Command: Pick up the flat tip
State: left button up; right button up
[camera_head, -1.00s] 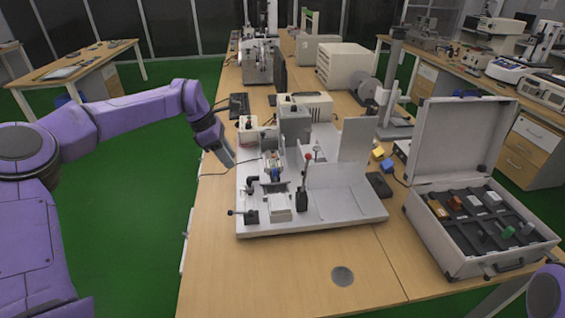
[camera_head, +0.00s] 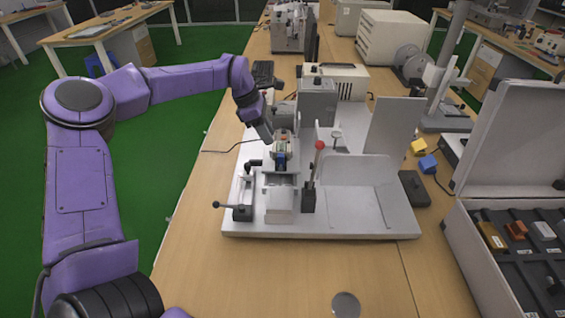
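My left gripper (camera_head: 267,136) reaches in from the left and points down beside the fixture on the white test rig (camera_head: 345,224). It is small and seen from the side, so I cannot tell whether its fingers are open or shut. The fixture (camera_head: 281,154) carries a small block with blue and light parts, close to the right of the gripper. I cannot make out for certain which part is the flat tip; it may be hidden or too small. My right gripper is out of view.
A lever with a red knob (camera_head: 320,145) stands upright on the rig. A grey block (camera_head: 317,98) rises behind the fixture. Yellow (camera_head: 418,147) and blue (camera_head: 428,163) pieces lie to the right. An open case (camera_head: 475,262) with small parts stands at the right. The front table (camera_head: 270,275) is mostly clear.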

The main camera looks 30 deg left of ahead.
aim_at(280, 155)
pick_arm(q)
jog(key=p+x, duration=0.2)
jog(key=x, duration=0.6)
jog(key=shift+w, duration=0.2)
jog(key=shift+d+f, duration=0.1)
jog(key=shift+f, duration=0.1)
grip_shut()
